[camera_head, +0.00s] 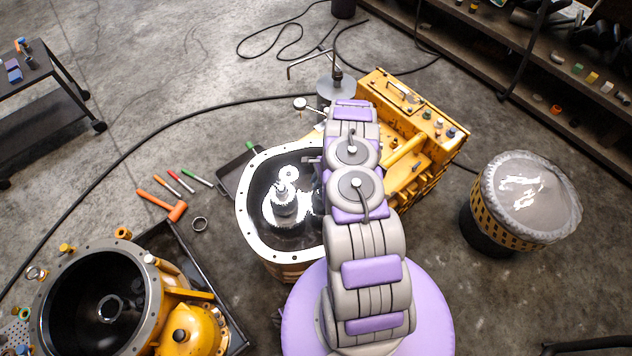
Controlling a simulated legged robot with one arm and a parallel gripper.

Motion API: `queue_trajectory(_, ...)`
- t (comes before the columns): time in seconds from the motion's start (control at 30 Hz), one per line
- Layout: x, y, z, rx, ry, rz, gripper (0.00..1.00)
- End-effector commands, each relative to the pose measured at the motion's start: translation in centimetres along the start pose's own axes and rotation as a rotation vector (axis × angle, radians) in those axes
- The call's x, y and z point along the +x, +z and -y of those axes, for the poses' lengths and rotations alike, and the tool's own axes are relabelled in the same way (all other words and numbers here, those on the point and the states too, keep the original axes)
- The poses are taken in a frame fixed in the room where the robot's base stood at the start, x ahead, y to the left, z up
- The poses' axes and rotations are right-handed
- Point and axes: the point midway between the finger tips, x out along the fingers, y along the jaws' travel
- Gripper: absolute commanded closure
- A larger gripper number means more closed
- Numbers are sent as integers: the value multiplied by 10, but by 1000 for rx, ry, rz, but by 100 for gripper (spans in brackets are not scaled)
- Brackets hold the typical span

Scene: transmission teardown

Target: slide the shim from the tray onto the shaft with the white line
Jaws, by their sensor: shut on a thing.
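My arm reaches over the right side of the open housing (250,222), which has a pale rim and dark inside. A small part of my gripper (312,160) shows at the arm's left edge, above the housing; the rest is hidden. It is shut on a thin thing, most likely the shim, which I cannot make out. A bright geared shaft (284,197) stands upright in the housing. Another shiny part shows beside it, partly behind my arm. I cannot make out a white line on either. A black tray (228,181) lies left of the housing, largely covered by it.
A wrapped drum (525,200) stands at right.

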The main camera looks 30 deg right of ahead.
Motion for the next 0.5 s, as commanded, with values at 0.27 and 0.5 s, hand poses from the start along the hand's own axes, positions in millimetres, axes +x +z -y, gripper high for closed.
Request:
queue_trajectory(0.27, 1, 0, 0, 0, 0, 0, 56)
queue_trajectory(0.5, 1, 0, 0, 0, 0, -1, 49)
